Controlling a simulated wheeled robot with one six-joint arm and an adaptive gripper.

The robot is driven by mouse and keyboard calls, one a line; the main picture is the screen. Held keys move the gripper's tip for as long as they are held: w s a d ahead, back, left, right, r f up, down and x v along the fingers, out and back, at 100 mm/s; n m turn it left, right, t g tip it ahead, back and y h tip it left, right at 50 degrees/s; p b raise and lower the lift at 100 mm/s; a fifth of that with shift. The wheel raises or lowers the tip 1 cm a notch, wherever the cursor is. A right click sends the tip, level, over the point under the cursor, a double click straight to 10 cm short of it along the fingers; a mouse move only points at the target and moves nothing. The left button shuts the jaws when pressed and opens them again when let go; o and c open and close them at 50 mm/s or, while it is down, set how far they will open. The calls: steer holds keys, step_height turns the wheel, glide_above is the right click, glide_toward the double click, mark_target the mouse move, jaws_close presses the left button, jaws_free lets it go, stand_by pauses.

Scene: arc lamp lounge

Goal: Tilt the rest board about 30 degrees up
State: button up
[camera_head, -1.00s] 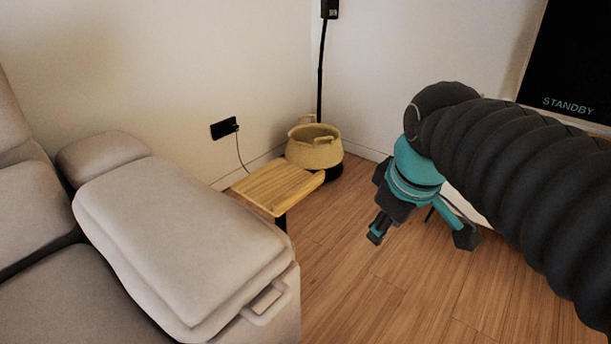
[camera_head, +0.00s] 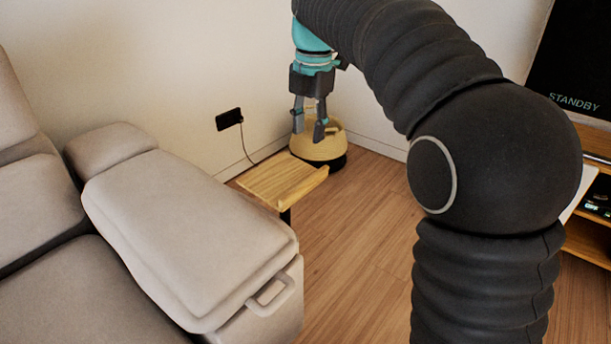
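The rest board is a light wooden board (camera_head: 275,182) on a dark post, beside the sofa arm. It looks about level, with a raised lip along its right edge. My gripper (camera_head: 309,136) points down, in the picture just above the board's far right corner and in front of the basket. Its two fingers are apart with nothing between them. I cannot tell its exact height over the board; no contact shows. The board's underside is hidden.
A woven basket (camera_head: 325,149) stands behind the board, partly covered by my gripper. The grey sofa (camera_head: 190,235) with a side handle (camera_head: 272,297) fills the left. A black wall outlet (camera_head: 229,119) has a cord. Wooden floor (camera_head: 350,240) is free right of the board.

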mark_target(305, 181)
steer(key=f, duration=0.4)
steer(key=f+b, duration=0.1)
steer(key=f, duration=0.8)
steer(key=shift+w+a, duration=0.2)
steer(key=shift+a, duration=0.1)
jaws_close()
